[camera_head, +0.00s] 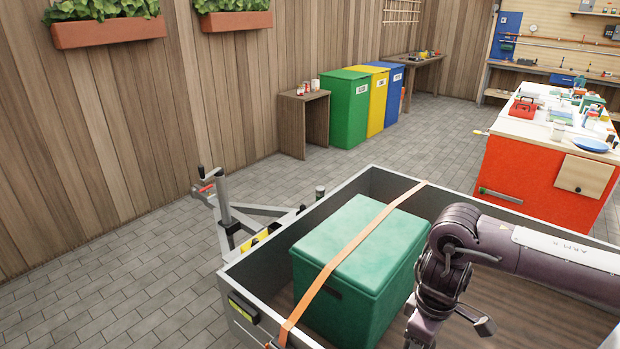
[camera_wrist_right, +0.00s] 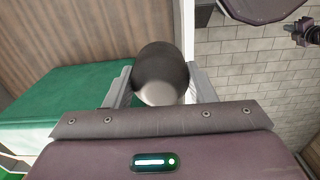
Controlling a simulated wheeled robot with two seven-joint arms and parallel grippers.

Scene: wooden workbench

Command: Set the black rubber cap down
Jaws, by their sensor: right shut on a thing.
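The black rubber cap (camera_wrist_right: 162,72) shows in the right wrist view as a dark, rounded cylinder with a lighter grey near end. My right gripper (camera_wrist_right: 160,88) is shut on it, with one grey finger on each side. In that view the cap is in front of the trailer's wooden floor and wall edge; I cannot tell its height above them. In the head view my right arm reaches in from the right over the trailer, and its gripper end is at the lower edge, so the cap cannot be made out there. My left gripper is not in view.
A grey-walled trailer (camera_head: 262,262) holds a green box (camera_head: 362,245) under an orange strap (camera_head: 345,252). The trailer's wooden floor is partly bare right of the box. A red workbench (camera_head: 535,180) stands behind it. Green, yellow and blue bins (camera_head: 345,110) line the wall.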

